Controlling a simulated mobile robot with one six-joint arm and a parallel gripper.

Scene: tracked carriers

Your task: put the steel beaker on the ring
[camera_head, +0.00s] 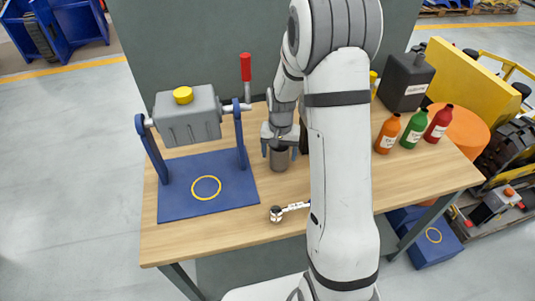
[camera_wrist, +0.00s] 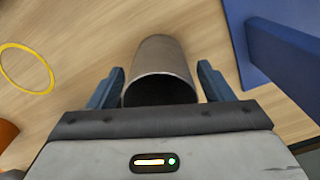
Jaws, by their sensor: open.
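The steel beaker (camera_head: 279,161) stands on the wooden table, just right of the blue base plate. In the wrist view the beaker (camera_wrist: 162,62) shows its open mouth towards me, between my fingers. My gripper (camera_head: 280,147) is open around its upper part, with a visible gap on each side in the wrist view (camera_wrist: 162,88). One yellow ring (camera_head: 206,187) is on the blue base plate. Another yellow ring (camera_wrist: 50,74) lies on bare wood in the wrist view; in the head view my arm seems to hide it.
A grey tank (camera_head: 188,118) with a yellow cap hangs in a blue frame (camera_head: 168,216). A small ratchet-like tool (camera_head: 277,214) lies near the front edge. Orange (camera_head: 387,134), green (camera_head: 413,127) and red (camera_head: 438,122) bottles stand right, before a dark canister (camera_head: 405,82).

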